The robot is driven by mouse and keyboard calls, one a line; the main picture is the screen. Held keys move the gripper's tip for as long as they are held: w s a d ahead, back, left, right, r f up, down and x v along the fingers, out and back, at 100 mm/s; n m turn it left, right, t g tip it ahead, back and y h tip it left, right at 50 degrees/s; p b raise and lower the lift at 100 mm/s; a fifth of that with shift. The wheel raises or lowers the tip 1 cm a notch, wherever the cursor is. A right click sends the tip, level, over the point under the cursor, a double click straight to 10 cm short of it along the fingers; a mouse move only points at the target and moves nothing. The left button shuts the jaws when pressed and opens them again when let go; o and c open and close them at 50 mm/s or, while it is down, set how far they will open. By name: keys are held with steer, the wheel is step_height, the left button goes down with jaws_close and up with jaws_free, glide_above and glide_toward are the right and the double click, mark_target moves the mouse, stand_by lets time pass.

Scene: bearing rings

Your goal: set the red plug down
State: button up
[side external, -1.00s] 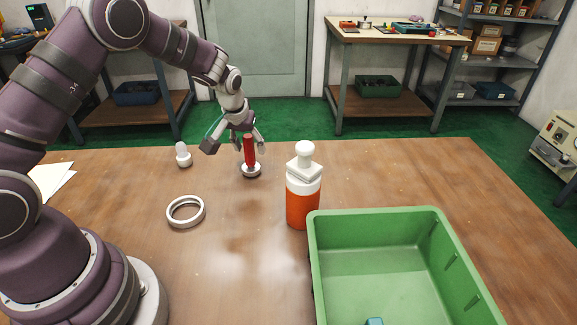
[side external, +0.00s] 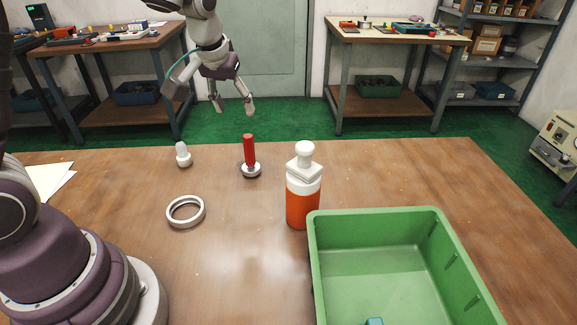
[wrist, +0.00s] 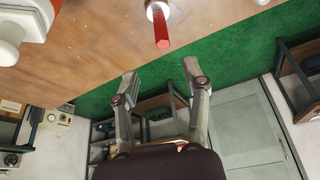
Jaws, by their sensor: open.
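The red plug (side external: 248,150) stands upright on the table with its lower end at a white ring-shaped base (side external: 251,170). Whether it sits inside the base or just on it I cannot tell. The plug also shows at the top of the wrist view (wrist: 161,28), with part of the white base behind it. My gripper (side external: 232,108) is open and empty, up above and behind the plug, clear of it. In the wrist view its two fingers (wrist: 160,82) are spread apart with nothing between them.
A white ring (side external: 186,212) lies flat at the left, and a small white knobbed piece (side external: 183,155) stands behind it. An orange bottle-like piece with a white top (side external: 303,200) stands right of the plug, beside a green bin (side external: 440,212). The table's back right is clear.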

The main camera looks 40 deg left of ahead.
steer(key=s+d+r+m+h, duration=0.1)
steer(key=s+d+r+m, duration=0.1)
steer(key=s, duration=0.5)
steer(key=s+d+r+m+t+h, duration=0.1)
steer(key=s+d+r+m, duration=0.1)
steer(key=s+d, duration=0.3)
steer(key=s+m, duration=0.1)
steer(key=s, duration=0.2)
steer(key=shift+s+m+t, duration=0.25)
steer(key=shift+m+t, duration=0.05)
steer(key=shift+m, duration=0.1)
